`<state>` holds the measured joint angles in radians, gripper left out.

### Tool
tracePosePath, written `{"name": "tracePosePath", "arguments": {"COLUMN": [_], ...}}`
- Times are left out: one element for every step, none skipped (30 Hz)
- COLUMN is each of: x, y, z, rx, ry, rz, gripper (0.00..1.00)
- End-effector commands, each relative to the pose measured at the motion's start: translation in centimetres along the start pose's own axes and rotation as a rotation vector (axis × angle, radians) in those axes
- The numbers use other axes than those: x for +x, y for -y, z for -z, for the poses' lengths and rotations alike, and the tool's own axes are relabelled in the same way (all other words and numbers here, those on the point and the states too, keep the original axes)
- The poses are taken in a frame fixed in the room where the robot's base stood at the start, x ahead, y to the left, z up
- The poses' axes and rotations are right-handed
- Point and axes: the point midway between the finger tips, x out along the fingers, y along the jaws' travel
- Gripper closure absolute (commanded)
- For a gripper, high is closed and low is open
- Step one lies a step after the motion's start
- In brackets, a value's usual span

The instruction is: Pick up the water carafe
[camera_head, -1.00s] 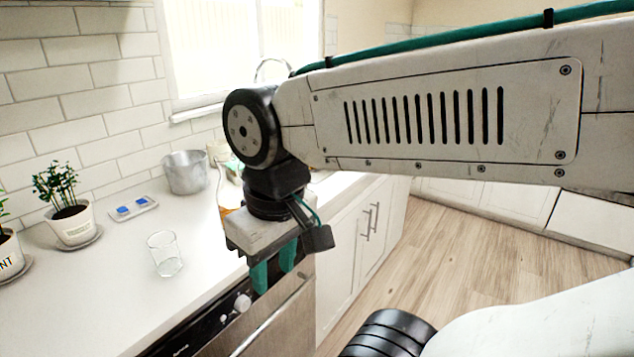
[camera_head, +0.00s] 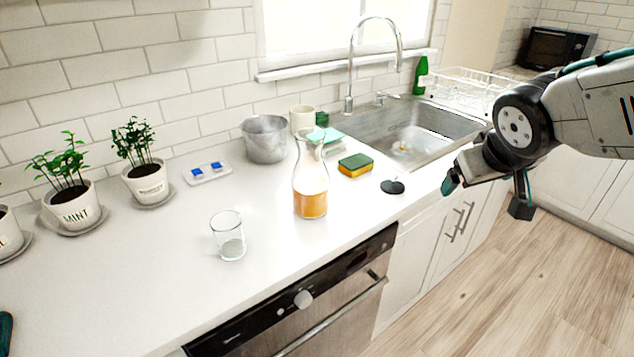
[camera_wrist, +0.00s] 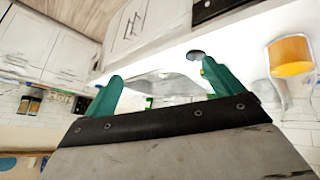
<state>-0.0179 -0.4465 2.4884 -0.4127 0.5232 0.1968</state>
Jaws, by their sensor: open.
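The clear glass carafe (camera_head: 311,178) stands upright on the white counter in the head view, with orange liquid in its lower part.
An empty drinking glass (camera_head: 228,240) stands left of the carafe. A grey pot (camera_head: 264,140), a white mug (camera_head: 302,119), a yellow-green sponge (camera_head: 355,165) and a black round piece (camera_head: 392,187) are around it. The sink (camera_head: 425,132) is to the right.

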Motion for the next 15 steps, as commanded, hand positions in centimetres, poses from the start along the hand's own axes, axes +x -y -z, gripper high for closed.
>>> {"name": "tracePosePath", "arguments": {"x": [2.0,3.0,4.2,5.1,5.9,6.8,7.4,8.0,8.5,8.8,9.1,9.3,9.4,9.4,9.4], "y": [0.7,1.3,2.4,3.4,4.6,6.4,8.0,9.6,11.6,13.1,14.6,16.4,17.6,18.7,19.9], "z": [2.5,4.2,6.2,7.6,8.9,10.3,11.1,11.7,12.3,12.6,12.8,12.7,12.6,12.3,12.1], "rx": [-0.046,-0.075,-0.114,-0.143,-0.173,-0.211,-0.239,-0.266,-0.298,-0.320,-0.339,-0.360,-0.375,-0.385,-0.398], "ry": [-0.078,-0.136,-0.212,-0.265,-0.318,-0.383,-0.425,-0.463,-0.510,-0.541,-0.566,-0.594,-0.609,-0.621,-0.634], "rz": [0.010,0.023,0.051,0.080,0.115,0.172,0.228,0.282,0.358,0.416,0.475,0.553,0.608,0.659,0.721], "gripper": [0.07,0.07,0.07,0.07,0.07,0.07,0.07,0.07,0.07,0.07,0.07,0.07,0.07,0.07,0.07]}}
